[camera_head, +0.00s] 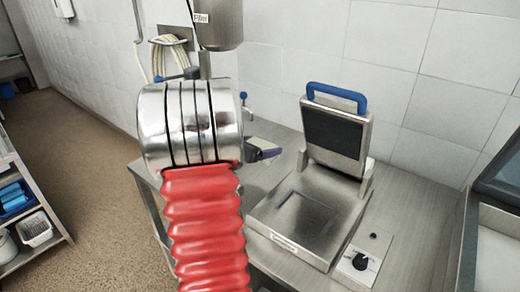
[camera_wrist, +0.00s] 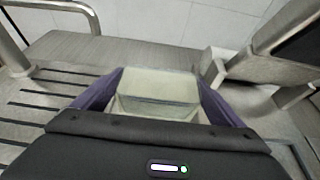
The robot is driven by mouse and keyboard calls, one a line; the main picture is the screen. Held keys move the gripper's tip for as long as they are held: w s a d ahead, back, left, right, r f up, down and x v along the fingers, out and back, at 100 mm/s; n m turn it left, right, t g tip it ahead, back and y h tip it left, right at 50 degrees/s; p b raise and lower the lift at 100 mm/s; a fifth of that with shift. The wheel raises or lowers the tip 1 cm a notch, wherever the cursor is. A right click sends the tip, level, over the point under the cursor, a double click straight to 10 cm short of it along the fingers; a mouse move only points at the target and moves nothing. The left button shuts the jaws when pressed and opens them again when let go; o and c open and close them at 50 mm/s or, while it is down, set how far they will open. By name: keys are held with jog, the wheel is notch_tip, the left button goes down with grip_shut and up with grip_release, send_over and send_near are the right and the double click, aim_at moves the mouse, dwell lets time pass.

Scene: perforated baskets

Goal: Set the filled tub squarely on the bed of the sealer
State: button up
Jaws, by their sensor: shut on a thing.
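My gripper (camera_wrist: 158,82) has its purple fingers on the left and right sides of a pale, box-shaped tub (camera_wrist: 155,86) and is shut on it. I cannot make out clearly what is in the tub. In the wrist view the sealer's raised lid (camera_wrist: 296,42) is at the right, beyond the tub.
A slotted metal surface (camera_wrist: 40,95) lies at the left in the wrist view. A control box with a black knob (camera_head: 361,261) is at the sealer's front right. A dark-edged bin (camera_head: 497,185) stands at the right edge. A tiled wall (camera_head: 410,50) closes off the back.

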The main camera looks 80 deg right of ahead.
jog(key=shift+w, duration=0.1)
dwell(0.3)
jog(key=w+a+f+n+t, duration=0.1)
jog(key=w+a+n+t, duration=0.25)
jog(key=w+a, duration=0.65)
jog(key=w+a+f+n+t, duration=0.1)
jog(key=w+a+n+t, duration=0.25)
jog(key=w+a, duration=0.65)
jog(key=w+a+f+n+t, duration=0.1)
jog(key=w+a+n+t, duration=0.4)
jog(key=w, duration=0.9)
jog(key=w+a+f+n+t+y, duration=0.1)
jog(key=w+a+n+t+y, duration=0.1)
jog(key=a, duration=1.1)
jog(key=w+a+f+n+t+y, duration=0.1)
jog(key=w+a+n+t+y, duration=0.1)
jog(key=a, duration=1.1)
jog(key=w+a+f+n+t+y, duration=0.1)
jog(key=w+a+n+t+y, duration=0.1)
jog(key=a, duration=1.1)
jog(key=w+n+y, duration=0.1)
jog(key=w+y, duration=0.1)
jog(key=shift+a+f+y, duration=0.15)
jog(key=shift+a+y, duration=0.15)
jog(key=shift+a, duration=0.05)
jog(key=shift+w+d, duration=0.1)
jog(key=shift+w, duration=0.05)
